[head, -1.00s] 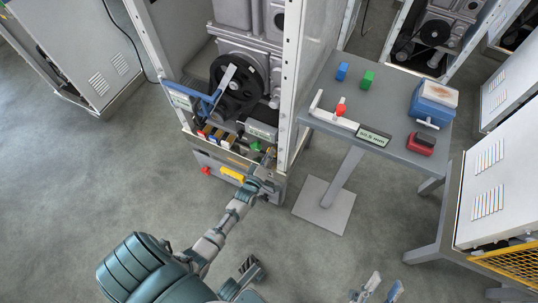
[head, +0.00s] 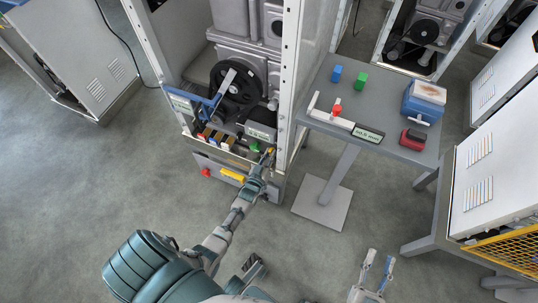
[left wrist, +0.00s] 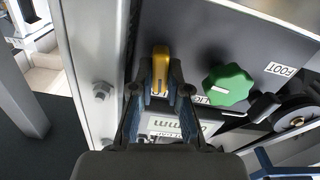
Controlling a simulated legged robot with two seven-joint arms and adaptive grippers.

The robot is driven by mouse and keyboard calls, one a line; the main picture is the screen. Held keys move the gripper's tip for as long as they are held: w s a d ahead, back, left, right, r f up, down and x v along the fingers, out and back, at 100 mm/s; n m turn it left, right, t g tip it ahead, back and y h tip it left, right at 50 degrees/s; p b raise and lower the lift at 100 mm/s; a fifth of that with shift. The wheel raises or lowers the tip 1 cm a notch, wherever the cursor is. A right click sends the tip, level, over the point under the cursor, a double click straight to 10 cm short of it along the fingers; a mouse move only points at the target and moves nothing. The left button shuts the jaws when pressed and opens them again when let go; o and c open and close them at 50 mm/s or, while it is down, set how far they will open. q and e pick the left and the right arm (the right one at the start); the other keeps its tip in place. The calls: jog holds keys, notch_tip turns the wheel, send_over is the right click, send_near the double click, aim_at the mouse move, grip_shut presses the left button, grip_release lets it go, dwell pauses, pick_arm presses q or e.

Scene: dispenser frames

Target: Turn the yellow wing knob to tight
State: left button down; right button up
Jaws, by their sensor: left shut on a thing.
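The yellow wing knob (left wrist: 160,62) stands on the grey panel of the machine, next to a green knob (left wrist: 229,84). In the left wrist view the two dark fingers of my left gripper (left wrist: 160,88) are closed on its sides. In the head view my left gripper (head: 262,165) reaches the lower right of the open cabinet, and the yellow knob is small there (head: 269,150). A label partly covered by the fingers sits below the knob. My right gripper (head: 379,264) is open and empty over the floor.
The cabinet's upright post (head: 289,95) stands close beside the left gripper. A yellow bar (head: 232,175) and red button (head: 206,172) are on the cabinet front.

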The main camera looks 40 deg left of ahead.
pick_arm(q)
jog(key=shift+s+f+m, duration=0.15)
jog(key=shift+f+m, duration=0.1)
jog(key=shift+m, duration=0.75)
jog(key=c, duration=1.1)
grip_release()
jog(key=shift+c, duration=0.2)
jog(key=shift+r, duration=0.1)
jog(key=shift+r, duration=0.1)
